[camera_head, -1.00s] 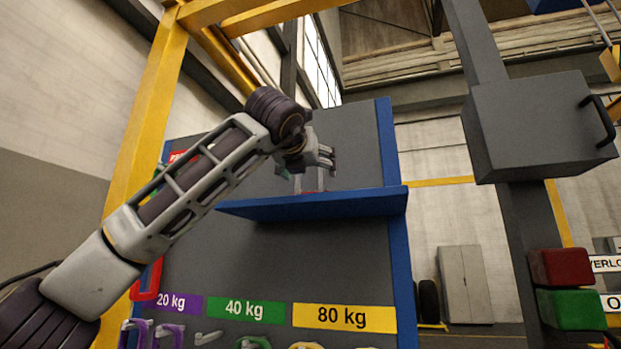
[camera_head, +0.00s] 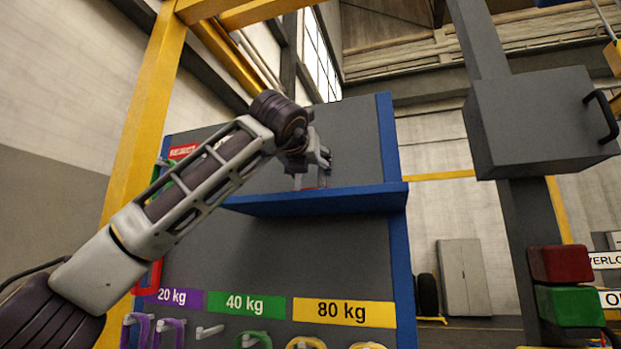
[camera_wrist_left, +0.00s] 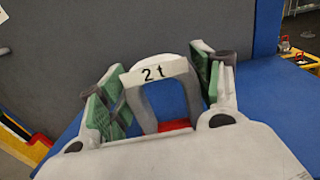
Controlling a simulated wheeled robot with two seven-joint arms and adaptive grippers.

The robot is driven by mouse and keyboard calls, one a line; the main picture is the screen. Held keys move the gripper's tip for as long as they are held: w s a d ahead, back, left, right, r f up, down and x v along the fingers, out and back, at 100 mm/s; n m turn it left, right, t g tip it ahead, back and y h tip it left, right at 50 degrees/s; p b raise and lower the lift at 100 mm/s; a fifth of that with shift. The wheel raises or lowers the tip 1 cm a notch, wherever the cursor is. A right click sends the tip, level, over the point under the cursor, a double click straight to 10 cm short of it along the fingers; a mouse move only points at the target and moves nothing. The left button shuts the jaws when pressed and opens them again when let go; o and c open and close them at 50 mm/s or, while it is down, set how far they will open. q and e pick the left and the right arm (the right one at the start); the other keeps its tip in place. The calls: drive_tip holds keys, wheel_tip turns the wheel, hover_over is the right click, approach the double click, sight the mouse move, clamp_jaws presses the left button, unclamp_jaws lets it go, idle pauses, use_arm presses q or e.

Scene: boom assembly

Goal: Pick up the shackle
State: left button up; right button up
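The shackle (camera_wrist_left: 146,96), a grey bow marked "2 t" with a red part at its foot, stands upright on the blue shelf (camera_wrist_left: 258,128) in the left wrist view. My left gripper (camera_wrist_left: 158,92) has its two green-padded fingers spread on either side of the shackle, with small gaps seeming to show between pads and bow. In the head view my left gripper (camera_head: 320,158) is just above the blue shelf (camera_head: 330,200), and the shackle is mostly hidden there. My right gripper is not in view.
Below the shelf are 20 kg, 40 kg and 80 kg (camera_head: 343,312) labels with coloured slings on hooks. A grey box (camera_head: 540,122) on a post stands right.

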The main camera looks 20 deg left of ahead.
use_arm(q)
drive_tip(key=c, duration=0.9)
drive_tip(key=shift+o, duration=0.2)
drive_tip(key=shift+s+r, duration=0.15)
drive_tip(key=shift+r, duration=0.15)
